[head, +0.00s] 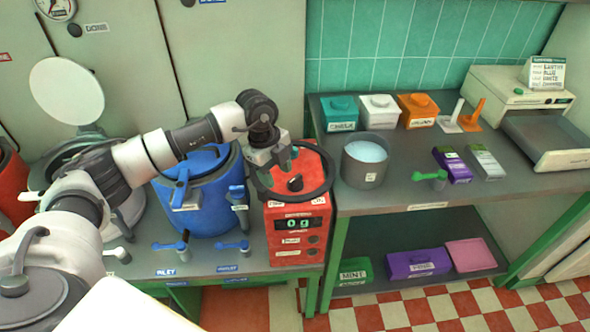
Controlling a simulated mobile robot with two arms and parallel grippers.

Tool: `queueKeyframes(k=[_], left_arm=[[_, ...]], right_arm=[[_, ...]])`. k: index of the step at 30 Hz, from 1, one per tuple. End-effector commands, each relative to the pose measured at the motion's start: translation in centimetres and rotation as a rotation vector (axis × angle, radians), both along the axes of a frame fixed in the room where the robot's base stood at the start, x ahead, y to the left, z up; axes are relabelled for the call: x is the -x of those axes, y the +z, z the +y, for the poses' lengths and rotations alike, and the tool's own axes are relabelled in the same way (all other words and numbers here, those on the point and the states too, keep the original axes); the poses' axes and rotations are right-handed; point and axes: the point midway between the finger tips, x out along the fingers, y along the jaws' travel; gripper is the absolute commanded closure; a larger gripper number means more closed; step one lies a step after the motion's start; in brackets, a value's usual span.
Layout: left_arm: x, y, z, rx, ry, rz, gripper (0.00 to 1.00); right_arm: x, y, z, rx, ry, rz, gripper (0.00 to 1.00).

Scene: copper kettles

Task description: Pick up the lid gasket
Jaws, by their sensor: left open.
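The lid gasket looks to be the large dark ring (329,178) lying on top of the red scale (283,219), overhanging its sides. My left gripper (279,165) points down above the left part of the ring's opening. It is open, with nothing seen between its fingers. It hides part of the ring's far left side, and I cannot tell whether the fingertips touch the ring. A small dark knob-like object (295,183) sits inside the ring on the scale. My right gripper is not in view.
A blue kettle (207,205) with taps stands just left of the scale, under my left arm. On the right, a grey counter (420,198) holds colored tubs, a grey pot (365,165), a green scoop (430,176) and small boxes. The counter's front middle is clear.

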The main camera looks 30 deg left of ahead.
Motion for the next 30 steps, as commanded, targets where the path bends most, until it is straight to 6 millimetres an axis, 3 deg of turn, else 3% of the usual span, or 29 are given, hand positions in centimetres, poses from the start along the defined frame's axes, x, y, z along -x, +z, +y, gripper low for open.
queueKeyframes(k=[1, 3, 6, 30], left_arm=[[-0.1, 0.9, 1.9, -0.078, 0.046, 0.013, 0.50], [0.0, 1.5, 3.6, -0.150, 0.094, 0.030, 0.50], [0.1, 1.5, 4.8, -0.200, 0.129, 0.043, 0.50], [0.2, -8.4, 4.6, -0.200, 0.129, 0.044, 0.50]], right_arm=[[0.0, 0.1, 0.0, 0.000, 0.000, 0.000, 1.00], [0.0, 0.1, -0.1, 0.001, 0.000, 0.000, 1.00], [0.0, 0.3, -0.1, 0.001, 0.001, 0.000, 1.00], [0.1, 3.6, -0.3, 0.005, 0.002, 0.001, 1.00]])
